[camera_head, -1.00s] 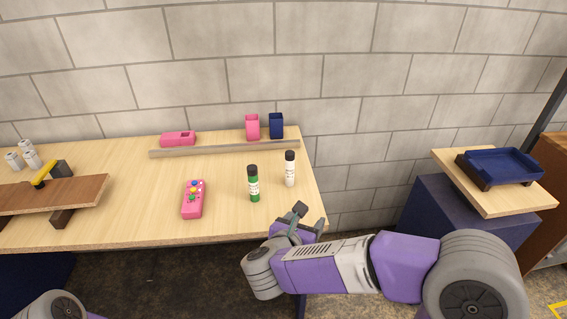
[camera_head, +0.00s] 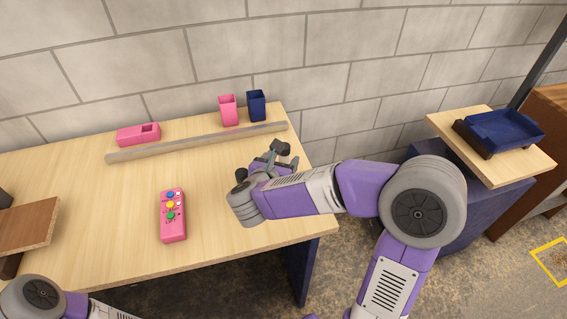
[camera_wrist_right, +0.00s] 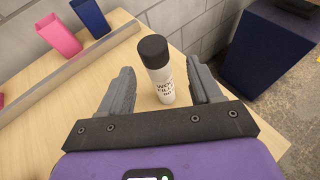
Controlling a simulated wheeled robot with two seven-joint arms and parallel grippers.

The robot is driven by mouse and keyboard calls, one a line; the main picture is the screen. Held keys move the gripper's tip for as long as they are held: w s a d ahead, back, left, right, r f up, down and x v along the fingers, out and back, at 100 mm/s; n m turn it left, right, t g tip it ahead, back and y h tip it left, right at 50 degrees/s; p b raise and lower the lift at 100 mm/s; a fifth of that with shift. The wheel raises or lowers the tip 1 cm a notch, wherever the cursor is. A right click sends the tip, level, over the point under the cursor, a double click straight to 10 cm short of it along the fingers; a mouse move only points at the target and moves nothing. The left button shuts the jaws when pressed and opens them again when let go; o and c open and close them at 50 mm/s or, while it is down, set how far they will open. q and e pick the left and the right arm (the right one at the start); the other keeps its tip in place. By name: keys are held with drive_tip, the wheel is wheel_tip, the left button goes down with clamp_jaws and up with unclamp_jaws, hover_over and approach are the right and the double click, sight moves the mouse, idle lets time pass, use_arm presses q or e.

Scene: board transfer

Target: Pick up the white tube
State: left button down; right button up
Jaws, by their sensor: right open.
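The white tube (camera_wrist_right: 165,88) with a black cap stands upright on the table in the right wrist view, between the two fingers of my right gripper (camera_wrist_right: 161,76). The fingers are open on either side of it, with a visible gap at the left finger. In the head view, my right gripper (camera_head: 270,159) is over the right part of the table. The white tube is hidden there behind my gripper and arm. My left gripper is out of view; only part of my left arm shows at the lower left.
A pink remote (camera_head: 173,215) lies on the table (camera_head: 110,215). A grey rail (camera_head: 200,142) runs along the back, with a pink cup (camera_head: 228,110), a blue cup (camera_head: 257,106) and a pink box (camera_head: 139,134) behind it. A blue tray (camera_head: 503,131) rests on a stand at right.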

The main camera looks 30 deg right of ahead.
drive_tip(key=b+x, duration=0.1)
drive_tip(key=x, duration=0.5)
drive_tip(key=shift+w, duration=0.15)
drive_tip(key=c, duration=1.1)
